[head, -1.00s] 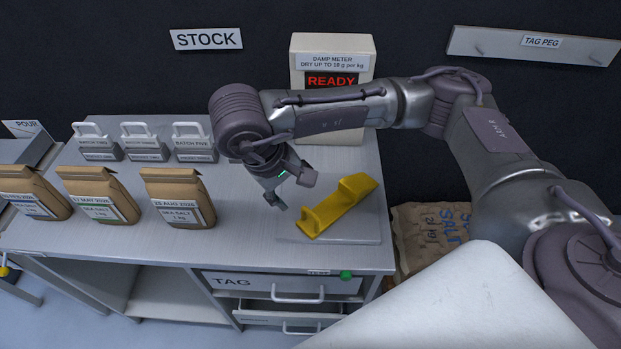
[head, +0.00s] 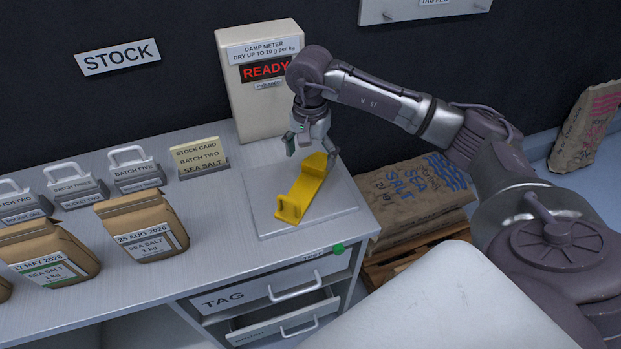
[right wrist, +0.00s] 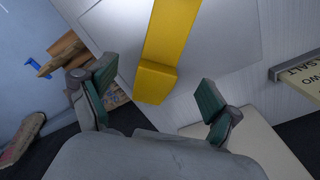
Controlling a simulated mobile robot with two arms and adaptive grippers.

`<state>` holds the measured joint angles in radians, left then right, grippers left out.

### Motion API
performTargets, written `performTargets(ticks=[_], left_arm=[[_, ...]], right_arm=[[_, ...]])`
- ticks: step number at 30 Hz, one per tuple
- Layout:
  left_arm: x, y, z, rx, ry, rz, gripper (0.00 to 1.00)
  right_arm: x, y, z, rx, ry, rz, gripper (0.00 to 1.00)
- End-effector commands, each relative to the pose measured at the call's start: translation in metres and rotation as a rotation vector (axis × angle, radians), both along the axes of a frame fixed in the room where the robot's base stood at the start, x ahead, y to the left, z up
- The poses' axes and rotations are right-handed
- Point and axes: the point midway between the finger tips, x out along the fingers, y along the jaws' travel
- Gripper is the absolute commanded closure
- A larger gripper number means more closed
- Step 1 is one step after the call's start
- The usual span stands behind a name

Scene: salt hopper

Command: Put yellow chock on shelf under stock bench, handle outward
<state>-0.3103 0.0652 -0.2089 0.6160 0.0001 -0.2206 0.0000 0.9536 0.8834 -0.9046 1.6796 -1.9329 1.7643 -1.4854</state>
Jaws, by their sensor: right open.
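The yellow chock (head: 302,194) lies on a pale square plate (head: 262,221) at the right end of the stock bench (head: 215,245). It has a raised block at each end. My right gripper (head: 308,150) is open and empty, just above and behind the chock's far end. In the right wrist view the chock (right wrist: 168,45) lies beyond and between the open fingers (right wrist: 158,105), apart from them. The opening under the bench (head: 135,330) shows only partly at the bottom edge; its shelf cannot be made out. My left gripper is not in view.
The damp meter (head: 258,110) reading READY stands behind the plate. Salt bags (head: 142,236), batch holders and a stock card (head: 199,157) stand to the left. A TAG drawer (head: 262,295) is below, with a lower drawer ajar.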

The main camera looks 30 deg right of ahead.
Motion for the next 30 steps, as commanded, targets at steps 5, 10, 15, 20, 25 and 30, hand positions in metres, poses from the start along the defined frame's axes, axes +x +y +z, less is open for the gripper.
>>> performTargets(ticks=[5,10,15,20,25,30], left_arm=[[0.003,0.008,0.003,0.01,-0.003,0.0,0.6],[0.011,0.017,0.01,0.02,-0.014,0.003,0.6],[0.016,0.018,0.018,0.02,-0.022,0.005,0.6],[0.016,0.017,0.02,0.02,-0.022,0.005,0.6],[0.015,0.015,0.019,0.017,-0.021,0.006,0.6],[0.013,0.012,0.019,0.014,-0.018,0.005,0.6]], right_arm=[[0.0,0.001,-0.018,0.001,-0.001,0.001,0.1],[0.001,0.0,-0.032,0.001,0.003,0.001,0.1],[0.002,-0.002,-0.058,0.001,0.003,0.002,0.1],[0.003,-0.002,-0.071,0.001,-0.001,0.003,0.1],[0.003,-0.002,-0.072,0.0,-0.002,0.003,0.1],[0.003,-0.003,-0.072,0.0,-0.002,0.003,0.3]])
